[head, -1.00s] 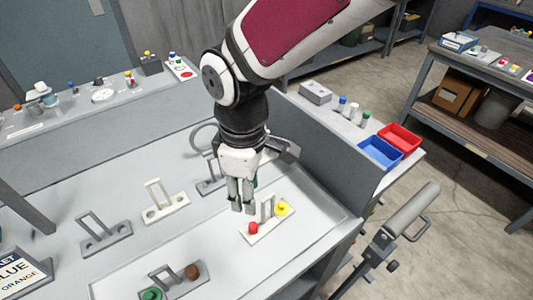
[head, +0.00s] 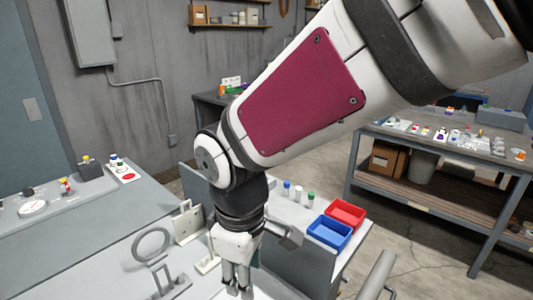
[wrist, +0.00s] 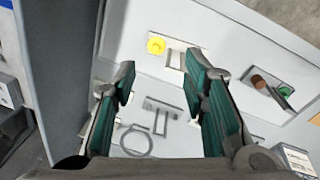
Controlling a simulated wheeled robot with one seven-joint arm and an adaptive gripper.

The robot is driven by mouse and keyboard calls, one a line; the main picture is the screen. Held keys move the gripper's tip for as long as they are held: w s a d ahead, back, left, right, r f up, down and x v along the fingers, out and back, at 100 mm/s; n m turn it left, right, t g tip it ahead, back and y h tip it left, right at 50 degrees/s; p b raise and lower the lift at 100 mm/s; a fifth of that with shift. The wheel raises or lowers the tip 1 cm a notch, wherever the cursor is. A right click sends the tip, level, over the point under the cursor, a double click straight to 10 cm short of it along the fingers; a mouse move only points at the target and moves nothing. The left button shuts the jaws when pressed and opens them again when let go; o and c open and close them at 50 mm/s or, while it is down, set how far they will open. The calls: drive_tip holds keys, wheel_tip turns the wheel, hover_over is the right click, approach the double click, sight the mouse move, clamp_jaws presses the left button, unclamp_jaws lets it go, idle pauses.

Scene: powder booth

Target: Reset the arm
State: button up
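My gripper (head: 238,290) hangs down from my arm at the bottom of the head view, over the pale booth floor. In the wrist view its two green-padded fingers (wrist: 160,72) stand apart, with nothing held between them. Beneath them in the wrist view are a yellow piece (wrist: 156,45) on a pale fixture, a grey upright loop fixture (wrist: 160,112) and a grey ring (wrist: 136,140). The ring also shows in the head view (head: 152,244), left of the gripper.
A blue bin (head: 329,232) and a red bin (head: 345,214) sit on the ledge at right, near several small bottles. A left bench (head: 80,205) holds small items. A brown piece (wrist: 258,82) and a green piece (wrist: 286,90) stand at right in the wrist view.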

drive_tip(key=s+d+r+m+t, duration=0.1)
drive_tip(key=s+d+r+m, duration=0.1)
drive_tip(key=d, duration=0.5)
drive_tip(key=s+d+r+m+t, duration=0.1)
drive_tip(key=s+d+r+m, duration=0.2)
drive_tip(key=d+m, duration=0.4)
drive_tip(key=s+d+r+m+t, duration=0.1)
drive_tip(key=s+d+r+m, duration=0.1)
drive_tip(key=d+r+m, duration=0.3)
drive_tip(key=d, duration=0.3)
drive_tip(key=shift+s+d+t, duration=0.35)
drive_tip(key=shift+t, duration=0.05)
